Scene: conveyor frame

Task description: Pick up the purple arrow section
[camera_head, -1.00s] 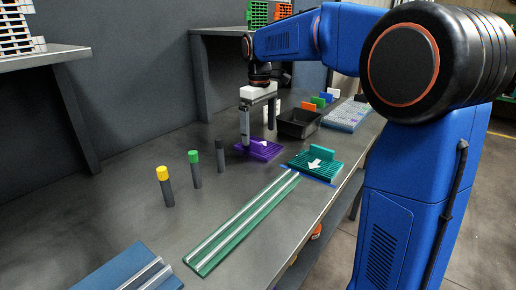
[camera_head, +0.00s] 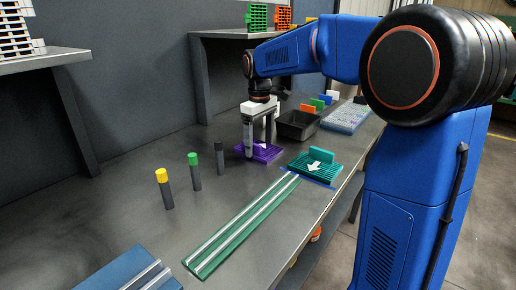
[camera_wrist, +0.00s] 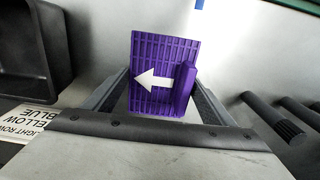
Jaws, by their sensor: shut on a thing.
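The purple arrow section (camera_head: 267,155) is a ribbed plate with a white arrow and a raised purple grip block, low at the bench top in the head view. My gripper (camera_head: 259,152) is over it, pointing down, with its fingers at the plate. In the wrist view the purple section (camera_wrist: 146,50) lies between the two fingers of my gripper (camera_wrist: 162,90), its arrow pointing left and its grip block on the right. The gripper is shut on the section. In the head view the fingers and palm hide part of it.
A teal arrow section (camera_head: 312,168) is close by on the right, at the end of a long green rail (camera_head: 235,230). A black bin (camera_head: 297,126) is just behind. Yellow-, green- and black-topped posts (camera_head: 165,188) stand to the left. Bench between posts and rail is clear.

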